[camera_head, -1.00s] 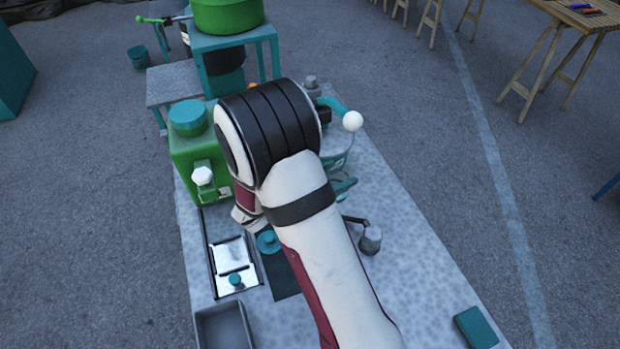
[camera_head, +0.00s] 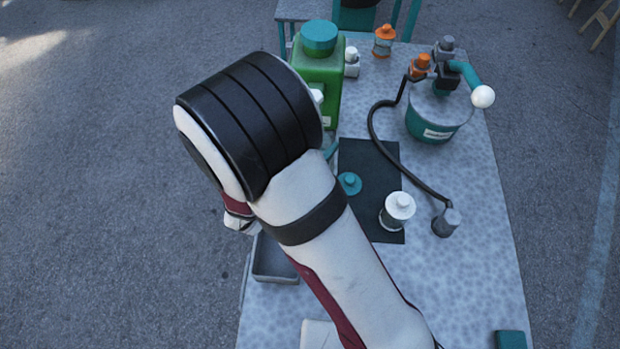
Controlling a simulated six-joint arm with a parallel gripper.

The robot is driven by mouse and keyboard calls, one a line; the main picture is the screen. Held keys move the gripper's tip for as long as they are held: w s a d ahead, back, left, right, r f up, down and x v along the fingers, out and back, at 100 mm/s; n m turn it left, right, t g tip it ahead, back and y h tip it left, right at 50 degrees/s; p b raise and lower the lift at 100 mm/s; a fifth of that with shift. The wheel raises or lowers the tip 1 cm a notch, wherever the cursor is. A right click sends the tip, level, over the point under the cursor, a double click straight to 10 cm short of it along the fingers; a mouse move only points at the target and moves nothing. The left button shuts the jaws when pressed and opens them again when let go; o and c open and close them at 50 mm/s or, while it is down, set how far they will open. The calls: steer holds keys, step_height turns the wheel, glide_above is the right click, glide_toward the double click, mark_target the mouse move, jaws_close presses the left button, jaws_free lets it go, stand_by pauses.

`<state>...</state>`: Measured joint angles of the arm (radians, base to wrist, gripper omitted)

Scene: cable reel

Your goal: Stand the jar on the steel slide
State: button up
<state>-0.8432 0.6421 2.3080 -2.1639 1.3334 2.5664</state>
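A small white jar with a white knobbed lid (camera_head: 397,212) stands upright on a dark mat (camera_head: 372,160). A round teal piece with a knob (camera_head: 349,184) lies on the same mat, left of the white jar and near my arm's edge. The frames do not settle which piece is the jar. The steel slide does not show now; my arm covers the area left of the mat. My gripper is hidden behind my own arm, so its fingers and anything in them cannot be seen.
A green canister with a teal cap (camera_head: 319,70) stands at the back left. A teal pot (camera_head: 436,115) with a black hose (camera_head: 378,122) stands right. A grey tray (camera_head: 273,262) is partly covered. The table's front right is mostly clear.

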steer(key=f, duration=0.5)
steer(key=a+f, duration=0.1)
steer(key=f, duration=0.2)
steer(key=shift+s+a, duration=0.1)
steer(key=shift+s, duration=0.15)
steer(key=shift+f, duration=0.1)
steer(key=o, duration=1.5)
steer(key=shift+f, duration=0.1)
